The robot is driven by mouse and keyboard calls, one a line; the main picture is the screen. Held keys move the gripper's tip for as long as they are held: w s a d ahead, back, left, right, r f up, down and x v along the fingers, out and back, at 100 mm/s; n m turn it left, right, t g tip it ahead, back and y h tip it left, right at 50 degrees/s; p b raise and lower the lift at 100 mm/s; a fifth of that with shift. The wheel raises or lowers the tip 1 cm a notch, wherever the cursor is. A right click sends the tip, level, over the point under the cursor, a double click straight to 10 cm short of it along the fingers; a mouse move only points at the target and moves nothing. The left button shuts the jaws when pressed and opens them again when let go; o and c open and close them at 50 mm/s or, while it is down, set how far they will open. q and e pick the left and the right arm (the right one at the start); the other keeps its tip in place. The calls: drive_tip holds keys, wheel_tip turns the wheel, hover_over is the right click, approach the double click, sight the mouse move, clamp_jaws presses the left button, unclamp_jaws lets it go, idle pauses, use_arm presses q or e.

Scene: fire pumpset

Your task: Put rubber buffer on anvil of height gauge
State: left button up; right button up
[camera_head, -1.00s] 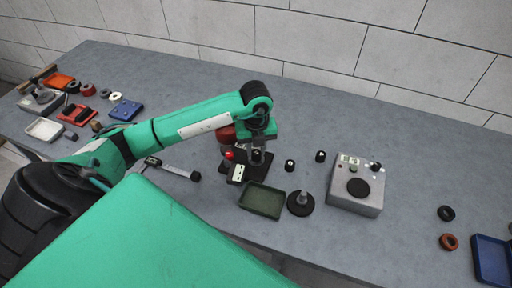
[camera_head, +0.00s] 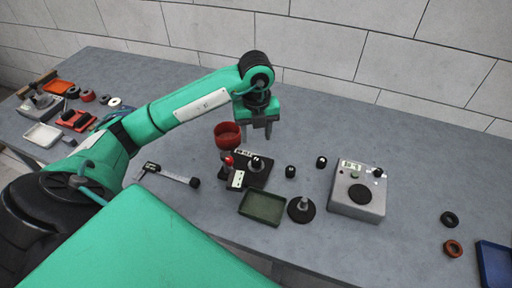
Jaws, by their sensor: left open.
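Two similar black buffers stand on the table to the right, one nearer (camera_head: 290,171) and one farther (camera_head: 321,161). My left gripper (camera_head: 258,138) is open and empty, fingers pointing down, above and apart from the buffer at the gauge. My right gripper is not in view.
A green tray (camera_head: 262,207) and a black round stand (camera_head: 301,210) are in front of the gauge. A grey instrument (camera_head: 358,195) stands right. A caliper (camera_head: 172,174) lies left. Rings (camera_head: 448,219) and a blue tray (camera_head: 494,262) are far right.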

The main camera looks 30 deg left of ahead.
use_arm(q)
drive_tip(key=shift+r, duration=1.6)
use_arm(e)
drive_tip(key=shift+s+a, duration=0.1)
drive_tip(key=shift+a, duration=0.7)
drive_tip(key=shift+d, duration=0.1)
